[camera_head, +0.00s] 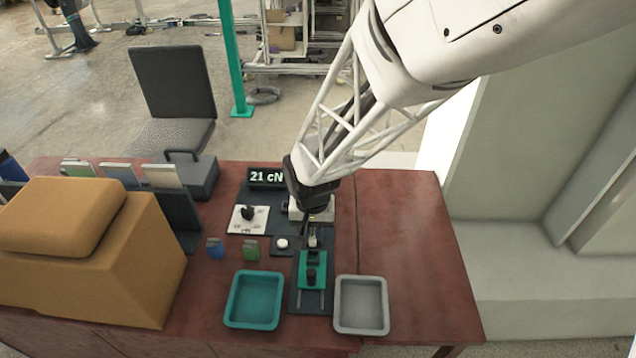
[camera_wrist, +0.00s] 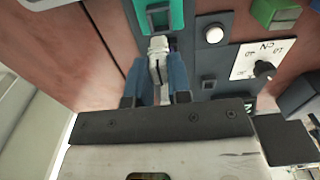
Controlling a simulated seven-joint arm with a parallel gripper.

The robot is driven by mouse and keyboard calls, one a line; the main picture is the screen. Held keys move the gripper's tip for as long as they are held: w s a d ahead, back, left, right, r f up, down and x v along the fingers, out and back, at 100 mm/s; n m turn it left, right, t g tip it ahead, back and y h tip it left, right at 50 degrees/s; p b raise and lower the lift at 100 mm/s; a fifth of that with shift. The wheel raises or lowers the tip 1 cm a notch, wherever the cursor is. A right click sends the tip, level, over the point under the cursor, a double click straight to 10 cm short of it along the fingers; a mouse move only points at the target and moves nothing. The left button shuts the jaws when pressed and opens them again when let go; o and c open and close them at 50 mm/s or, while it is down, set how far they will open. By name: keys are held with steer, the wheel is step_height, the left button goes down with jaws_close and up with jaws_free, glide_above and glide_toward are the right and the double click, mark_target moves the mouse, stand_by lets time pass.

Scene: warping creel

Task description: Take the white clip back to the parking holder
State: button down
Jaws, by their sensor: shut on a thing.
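My gripper (camera_wrist: 157,75) is shut on the white clip (camera_wrist: 158,48), which sits between the two blue-grey fingers in the wrist view. In the head view my gripper (camera_head: 309,232) points down over the dark plate, and the clip (camera_head: 314,241) shows as a small pale piece by the fingertips. The clip is right beside the teal carriage (camera_head: 313,266); I cannot tell whether they touch. I cannot clearly make out which part is the parking holder. The arm's end partly hides a pale metal block (camera_head: 325,212) behind it.
A teal tray (camera_head: 232,318) and a grey tray (camera_head: 384,323) flank the carriage. A display reading 21 cN (camera_head: 267,177), a dial panel (camera_head: 242,224) and a white button (camera_head: 282,243) stand to the left and behind. The table's right part is clear.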

steer(key=shift+r, duration=0.45)
steer(key=shift+w, duration=0.1)
steer(key=w+a, duration=0.2)
steer(key=w, duration=0.5)
steer(key=shift+w+a, duration=0.25)
steer(key=shift+a, duration=0.15)
stand_by(0.4)
steer(key=shift+w, duration=0.15)
steer(key=w, duration=0.7)
steer(key=shift+w, duration=0.25)
stand_by(0.5)
steer(key=shift+w+a, duration=0.2)
steer(key=shift+a, duration=0.85)
steer(key=shift+w+a, duration=0.15)
steer(key=shift+a, duration=0.9)
